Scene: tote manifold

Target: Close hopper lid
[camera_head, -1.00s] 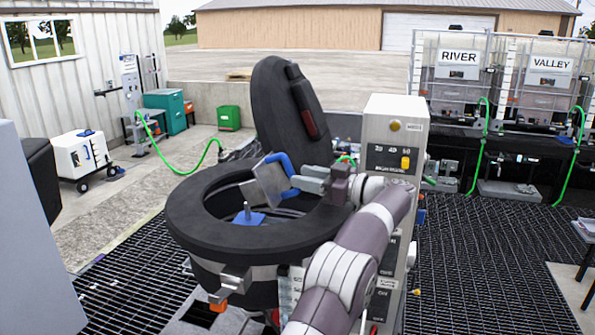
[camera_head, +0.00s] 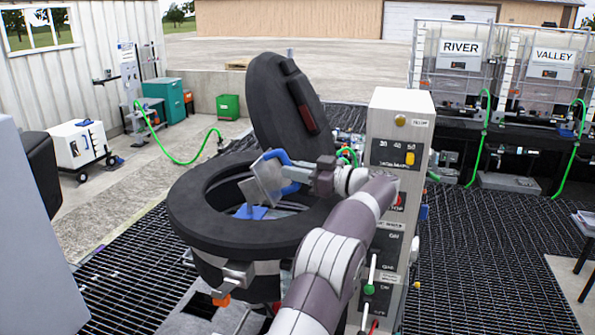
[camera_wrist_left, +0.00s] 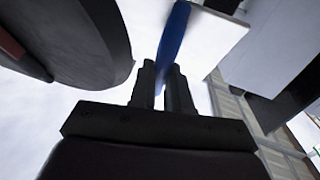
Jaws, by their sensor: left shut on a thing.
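The hopper (camera_head: 190,222) is a round black drum with a thick rim and an open mouth. Its black lid (camera_head: 272,100) stands open, tilted up at the back of the rim. My left gripper (camera_head: 305,175) is above the right part of the mouth, in front of the lid. It is shut on the blue handle (camera_head: 281,158) of a pale, flat-sided container (camera_head: 262,186). In the left wrist view the handle (camera_wrist_left: 174,35) sits between the fingertips (camera_wrist_left: 163,78), and the dark lid (camera_wrist_left: 75,40) is at the left. My right gripper is not in view.
A grey control box (camera_head: 400,118) with knobs stands right of the hopper. A blue part (camera_head: 250,212) shows inside the mouth. Tanks labelled RIVER (camera_head: 460,48) and VALLEY (camera_head: 553,56) stand at the back right. The grated floor (camera_head: 480,260) at right is clear.

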